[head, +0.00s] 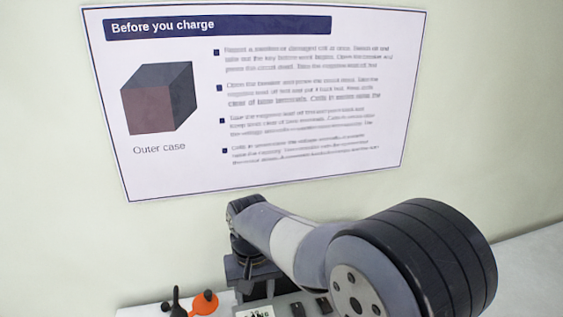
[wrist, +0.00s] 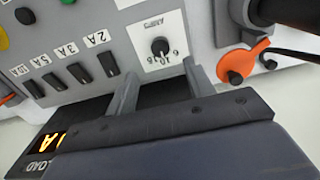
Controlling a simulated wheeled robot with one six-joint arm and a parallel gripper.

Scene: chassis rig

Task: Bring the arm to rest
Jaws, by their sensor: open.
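My gripper (wrist: 160,78) shows in the wrist view as two grey fingers standing apart, with nothing between them. Just beyond the fingertips is a dark rotary knob (wrist: 160,46) on a white dial plate marked AMPS. I cannot tell how large the gap to it is. In the head view my arm (head: 295,245) reaches across the lower right, bent downward in front of the wall. The gripper's fingertips cannot be made out there.
A grey panel (wrist: 75,30) carries several dark switches (wrist: 107,62) with amp labels. An orange terminal piece (wrist: 243,60) with a black lead is at right. A lit display (wrist: 50,140) is at lower left. A wall sign (head: 260,170) hangs behind my arm.

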